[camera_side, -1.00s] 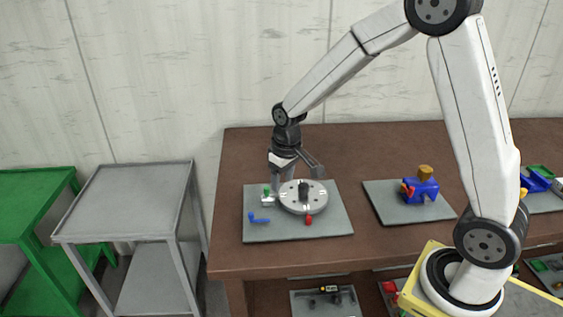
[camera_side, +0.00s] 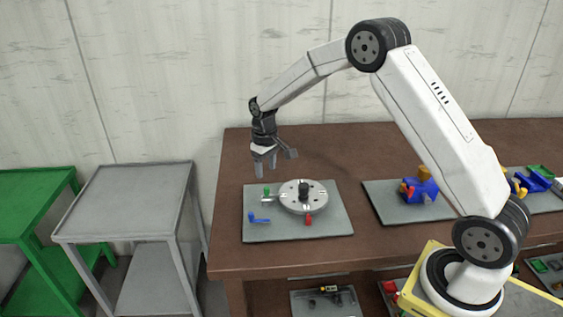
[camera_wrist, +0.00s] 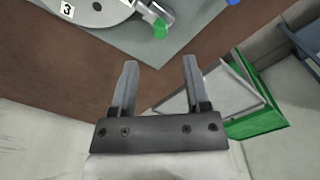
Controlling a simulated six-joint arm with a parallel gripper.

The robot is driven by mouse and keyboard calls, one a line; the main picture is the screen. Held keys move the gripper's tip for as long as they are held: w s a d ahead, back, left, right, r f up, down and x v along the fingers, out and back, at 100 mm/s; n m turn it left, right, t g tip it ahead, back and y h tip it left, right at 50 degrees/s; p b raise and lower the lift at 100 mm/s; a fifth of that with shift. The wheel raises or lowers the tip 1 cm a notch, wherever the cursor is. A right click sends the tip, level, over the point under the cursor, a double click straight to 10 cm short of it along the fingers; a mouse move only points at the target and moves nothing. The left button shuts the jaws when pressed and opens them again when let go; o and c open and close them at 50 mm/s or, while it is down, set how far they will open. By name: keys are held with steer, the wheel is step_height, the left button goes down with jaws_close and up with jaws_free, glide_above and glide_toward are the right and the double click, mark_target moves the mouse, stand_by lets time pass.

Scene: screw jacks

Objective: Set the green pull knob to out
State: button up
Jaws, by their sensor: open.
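The green pull knob (camera_side: 266,191) stands at the left edge of a round grey disc (camera_side: 300,204) on a grey plate (camera_side: 260,234). It also shows near the top of the wrist view (camera_wrist: 160,28), on a short metal shaft beside the disc. How far out it sits is hard to tell. My gripper (camera_side: 265,174) is open and empty, above and behind the knob in the side view, apart from it. In the wrist view its two fingers (camera_wrist: 160,68) have a clear gap with nothing between them.
A red knob (camera_side: 308,220) and a blue handle (camera_side: 258,218) are on the same plate. A second plate with a blue device (camera_side: 421,190) is to the right. A grey cart (camera_side: 130,195) and a green cart (camera_side: 30,205) stand left of the brown table (camera_side: 330,250).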

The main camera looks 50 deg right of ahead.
mark_target(266, 187)
steer(key=shift+f, duration=3.8)
jaws_close()
